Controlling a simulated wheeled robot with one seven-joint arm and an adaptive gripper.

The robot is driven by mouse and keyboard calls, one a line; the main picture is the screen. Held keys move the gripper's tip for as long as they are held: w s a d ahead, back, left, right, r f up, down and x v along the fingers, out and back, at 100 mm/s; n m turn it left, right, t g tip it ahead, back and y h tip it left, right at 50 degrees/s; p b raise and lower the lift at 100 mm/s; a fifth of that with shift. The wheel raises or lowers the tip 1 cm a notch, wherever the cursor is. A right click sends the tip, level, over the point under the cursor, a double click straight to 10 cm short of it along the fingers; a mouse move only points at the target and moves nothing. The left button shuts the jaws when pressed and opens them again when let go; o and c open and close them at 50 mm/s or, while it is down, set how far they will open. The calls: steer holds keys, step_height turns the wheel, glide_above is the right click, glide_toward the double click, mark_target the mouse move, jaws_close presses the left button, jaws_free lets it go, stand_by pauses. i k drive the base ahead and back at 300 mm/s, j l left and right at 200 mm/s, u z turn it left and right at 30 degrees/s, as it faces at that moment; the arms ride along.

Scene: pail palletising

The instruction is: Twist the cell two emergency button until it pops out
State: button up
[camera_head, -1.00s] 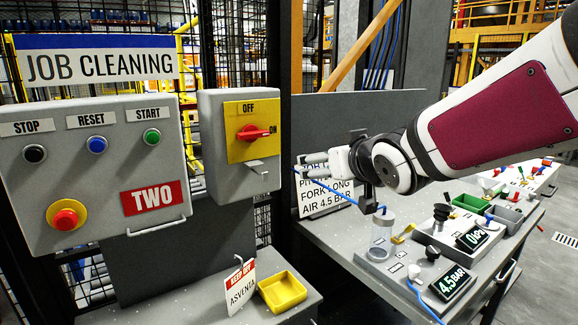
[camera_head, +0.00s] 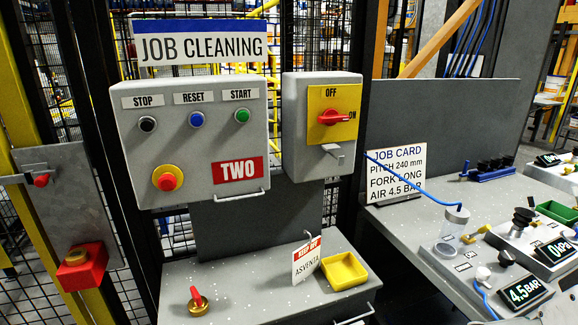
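The cell two panel (camera_head: 200,145) is a grey box with a red TWO label (camera_head: 237,171). Its emergency button (camera_head: 168,181) is a red mushroom head on a yellow round base at the panel's lower left. Whether it is pressed in or out I cannot tell. Above it are the black STOP (camera_head: 147,124), blue RESET (camera_head: 196,119) and green START (camera_head: 241,116) buttons. My gripper and arm are out of view now.
A switch box (camera_head: 321,125) with a red rotary handle stands right of the panel. Below are a yellow tray (camera_head: 344,271), a KEEP OUT tag (camera_head: 307,261) and a red-handled brass piece (camera_head: 197,301). Another red button box (camera_head: 82,267) is at far left. A bench (camera_head: 411,222) holds gauges at right.

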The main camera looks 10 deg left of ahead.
mark_target(166, 182)
steer(key=u, duration=1.25)
